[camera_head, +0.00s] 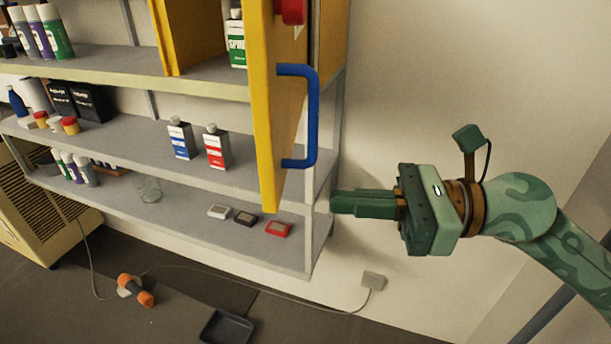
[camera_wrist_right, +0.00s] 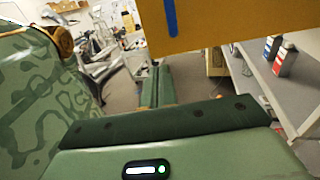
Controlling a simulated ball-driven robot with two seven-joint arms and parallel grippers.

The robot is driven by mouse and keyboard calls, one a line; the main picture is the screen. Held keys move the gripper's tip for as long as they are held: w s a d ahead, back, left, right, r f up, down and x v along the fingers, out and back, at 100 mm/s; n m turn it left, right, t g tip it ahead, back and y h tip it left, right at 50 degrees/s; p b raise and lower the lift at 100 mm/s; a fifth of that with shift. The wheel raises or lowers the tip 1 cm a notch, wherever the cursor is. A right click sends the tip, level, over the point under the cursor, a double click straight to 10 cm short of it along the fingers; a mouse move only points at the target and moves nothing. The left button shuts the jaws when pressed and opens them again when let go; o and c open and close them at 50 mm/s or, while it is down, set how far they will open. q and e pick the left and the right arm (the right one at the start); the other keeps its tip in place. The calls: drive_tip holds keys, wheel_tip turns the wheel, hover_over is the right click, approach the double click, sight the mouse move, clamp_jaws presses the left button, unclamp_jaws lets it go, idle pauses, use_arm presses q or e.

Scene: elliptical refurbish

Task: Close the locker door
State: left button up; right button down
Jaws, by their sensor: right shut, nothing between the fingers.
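The yellow locker door (camera_head: 262,120) stands open, swung out from the shelf and seen nearly edge-on in the head view. Its blue handle (camera_head: 314,115) is on the right-hand face. In the right wrist view the door (camera_wrist_right: 225,22) fills the top, with the handle (camera_wrist_right: 171,16) partly cut off. My right gripper (camera_head: 334,202) is shut and empty, pointing left. In the head view its tips show just right of the door's lower end and below the handle; I see no contact. Its fingers also show in the wrist view (camera_wrist_right: 157,88). My left gripper is out of view.
Grey shelves (camera_head: 100,139) hold bottles, cans and small boxes. A yellow locker side panel (camera_head: 185,35) stands on the upper shelf. An orange tool (camera_head: 136,289) and a dark tray (camera_head: 226,328) lie on the floor. Bare wall is behind my right arm.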

sight(281, 196)
drive_tip(key=a+p, duration=0.1)
drive_tip(key=a, duration=0.1)
drive_tip(key=w+a+p, duration=0.1)
drive_tip(key=a, duration=0.1)
drive_tip(key=shift+a+r, duration=0.1)
drive_tip(key=shift+r, duration=0.05)
drive_tip(key=shift+s+a+p, duration=0.15)
drive_tip(key=shift+a+p, duration=0.3)
drive_tip(key=shift+a, duration=0.3)
drive_tip(key=shift+f, duration=0.2)
